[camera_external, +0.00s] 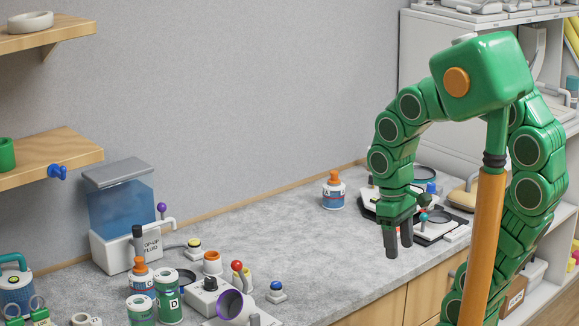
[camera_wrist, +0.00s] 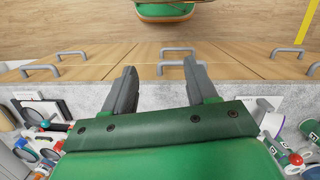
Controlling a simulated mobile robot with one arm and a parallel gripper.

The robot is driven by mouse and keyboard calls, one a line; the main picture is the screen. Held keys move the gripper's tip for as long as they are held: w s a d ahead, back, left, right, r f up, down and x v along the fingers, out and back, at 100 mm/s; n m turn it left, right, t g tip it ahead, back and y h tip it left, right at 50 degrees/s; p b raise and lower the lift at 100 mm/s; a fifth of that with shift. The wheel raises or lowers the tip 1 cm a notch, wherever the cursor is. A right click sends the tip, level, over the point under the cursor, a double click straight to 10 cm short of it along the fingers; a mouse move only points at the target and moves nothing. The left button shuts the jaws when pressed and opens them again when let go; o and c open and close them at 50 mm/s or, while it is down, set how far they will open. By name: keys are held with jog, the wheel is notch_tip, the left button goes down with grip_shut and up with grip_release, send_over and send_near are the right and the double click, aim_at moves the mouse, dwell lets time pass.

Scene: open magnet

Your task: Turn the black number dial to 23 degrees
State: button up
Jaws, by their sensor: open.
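A small black knob (camera_external: 210,284) sits on a white box on the counter's near left part. It may be the number dial, but no numbers or pointer can be read on it. My gripper (camera_external: 398,242) hangs over the right part of the counter, near its front edge, with fingers down and apart. It is well to the right of that knob. In the wrist view my gripper (camera_wrist: 160,72) is open with nothing between the fingers. That view looks past the counter edge to cabinet fronts and floor.
On the grey counter (camera_external: 290,240), a blue fluid dispenser (camera_external: 122,215), cans and a purple-mouthed cup (camera_external: 235,305) crowd the left. An orange-capped bottle (camera_external: 333,192) stands at the back. Black-and-white equipment (camera_external: 440,225) lies behind my gripper. The counter's middle is mostly clear.

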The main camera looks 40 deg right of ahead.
jog(key=w+a+r+n+h, duration=0.15)
jog(key=w+a+n, duration=0.25)
jog(key=w, duration=0.8)
jog(key=n+t+h, duration=0.2)
jog(key=n+h, duration=0.1)
jog(key=n, duration=0.9)
send_near(210, 279)
jog(key=shift+y, duration=0.25)
jog(key=shift+x, duration=4.4)
jog(key=shift+d+r, duration=0.1)
jog(key=shift+d, duration=0.1)
jog(key=c, duration=1.1)
jog(key=shift+o, duration=0.2)
